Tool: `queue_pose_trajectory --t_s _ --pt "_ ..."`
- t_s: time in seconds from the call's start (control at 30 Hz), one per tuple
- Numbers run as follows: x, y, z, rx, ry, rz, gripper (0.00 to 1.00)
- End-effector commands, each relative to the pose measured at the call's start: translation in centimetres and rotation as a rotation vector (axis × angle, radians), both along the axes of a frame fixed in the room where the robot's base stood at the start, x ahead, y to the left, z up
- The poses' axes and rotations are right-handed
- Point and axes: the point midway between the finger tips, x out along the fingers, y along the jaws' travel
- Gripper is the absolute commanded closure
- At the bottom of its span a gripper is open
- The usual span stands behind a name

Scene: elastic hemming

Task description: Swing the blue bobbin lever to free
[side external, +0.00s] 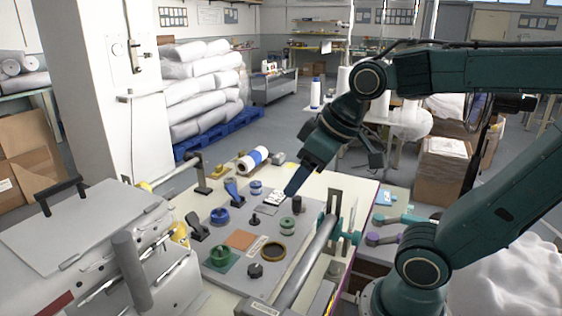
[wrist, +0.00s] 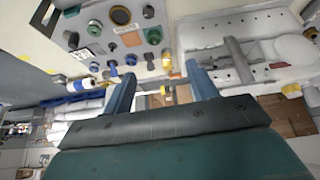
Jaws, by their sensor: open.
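The blue lever (side external: 232,190) stands tilted on a black base at the back left of the grey plate, near a blue round knob (side external: 219,215). In the wrist view what looks like the blue lever (wrist: 113,70) shows small, just left of the left finger. A black lever (side external: 197,227) stands apart, nearer the plate's left edge. My gripper (side external: 289,191) hangs over the plate's back right, to the right of the blue lever and apart from it. In the wrist view my gripper (wrist: 160,74) is open, with nothing between its fingers.
The grey plate (side external: 225,265) carries several knobs, an orange patch (side external: 239,239) and a brass ring (side external: 272,252). A white-and-blue roll (side external: 253,159) lies behind. A grey roller (side external: 305,262) runs along the right. A white machine (side external: 95,235) stands at the left.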

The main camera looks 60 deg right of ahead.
Motion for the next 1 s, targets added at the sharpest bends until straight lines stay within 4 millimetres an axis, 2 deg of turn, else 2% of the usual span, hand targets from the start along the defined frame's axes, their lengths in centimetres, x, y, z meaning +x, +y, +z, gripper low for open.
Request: queue_pose_trajectory --t_s 0.03,0.27,0.47,0.77,1.0 --pt "1.3 -0.3 0.1 -0.002 0.001 0.001 0.42" --pt "7.0 -2.2 0.4 -0.009 -0.021 0.020 0.42" --pt "11.9 -4.5 -0.2 -0.010 -0.044 0.032 0.42" --pt "18.6 -9.2 -2.4 -0.006 -0.086 0.044 0.42" --pt "23.2 -13.9 -5.4 0.001 -0.124 0.042 0.42"
